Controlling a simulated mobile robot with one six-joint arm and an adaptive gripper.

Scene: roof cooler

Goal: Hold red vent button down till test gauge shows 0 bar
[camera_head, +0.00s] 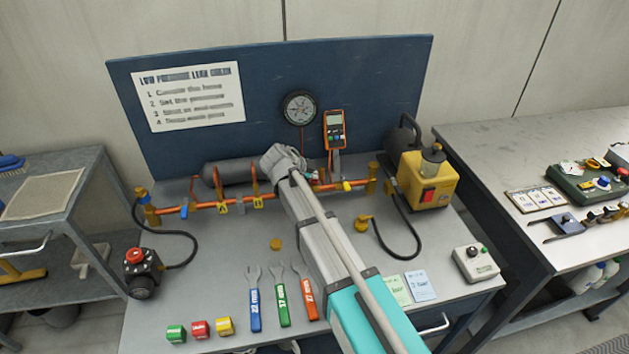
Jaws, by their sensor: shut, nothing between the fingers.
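The round test gauge (299,107) hangs on the blue back panel, with a thin line running down from it. Its reading is too small to make out. The orange pipe run (190,208) lies along the bench below, with upright levers and yellow tags. My arm reaches up across the bench, and its grey wrist (283,160) is over the pipe, below the gauge. The wrist hides my gripper and its fingers, so I cannot see what they touch.
An orange handheld meter (335,130) is right of the gauge. A yellow pump (428,180) stands at the back right, a black regulator (142,272) at the left. Wrenches (281,295), coloured blocks (200,329) and a switch box (475,263) lie in front. A side table (480,165) adjoins the right.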

